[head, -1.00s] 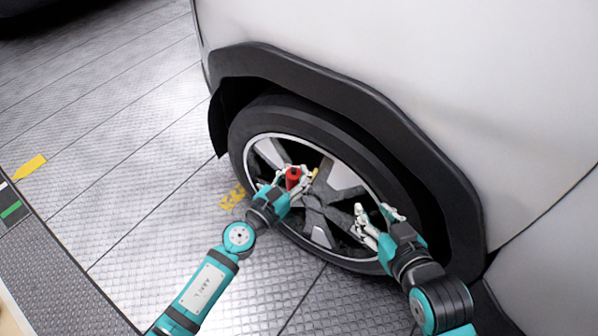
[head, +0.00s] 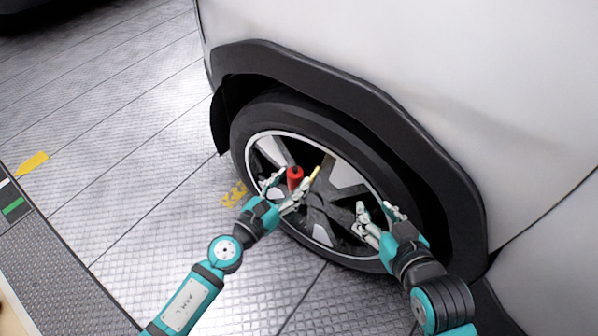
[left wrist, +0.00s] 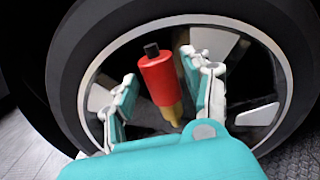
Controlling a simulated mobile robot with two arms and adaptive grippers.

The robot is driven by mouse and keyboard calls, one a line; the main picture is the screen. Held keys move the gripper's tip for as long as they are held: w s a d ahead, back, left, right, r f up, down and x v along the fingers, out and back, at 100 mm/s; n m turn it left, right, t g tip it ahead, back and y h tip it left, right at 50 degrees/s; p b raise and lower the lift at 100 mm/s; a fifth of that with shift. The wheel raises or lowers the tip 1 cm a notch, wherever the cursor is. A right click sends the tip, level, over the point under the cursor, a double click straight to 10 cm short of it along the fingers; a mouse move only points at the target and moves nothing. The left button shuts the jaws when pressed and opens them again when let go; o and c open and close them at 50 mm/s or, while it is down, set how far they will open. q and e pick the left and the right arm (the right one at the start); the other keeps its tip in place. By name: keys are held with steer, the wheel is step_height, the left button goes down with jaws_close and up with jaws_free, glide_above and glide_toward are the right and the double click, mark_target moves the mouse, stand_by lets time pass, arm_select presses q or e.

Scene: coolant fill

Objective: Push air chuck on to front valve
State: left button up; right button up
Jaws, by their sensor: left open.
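The air chuck (head: 294,178) is a red cylinder with a black end, at the upper left part of the wheel's spokes. In the left wrist view the chuck (left wrist: 160,80) stands tilted, black end up and brass end down. My left gripper (head: 285,188) is open, its fingers on either side of the chuck; the right finger in the wrist view looks close to it, and I cannot tell whether they touch. A small yellow piece (head: 315,173) shows beside the chuck. The valve itself cannot be made out. My right gripper (head: 378,212) is open and empty before the wheel's right side.
The front wheel's black tyre (head: 300,112) sits under a dark wheel arch (head: 345,85) of a white vehicle (head: 430,90). Metal floor plates (head: 120,130) lie clear to the left, with yellow markings (head: 33,163).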

arm_select(q)
steer(key=v, duration=0.7)
steer(key=shift+s+a, duration=0.2)
steer(key=shift+s, duration=0.1)
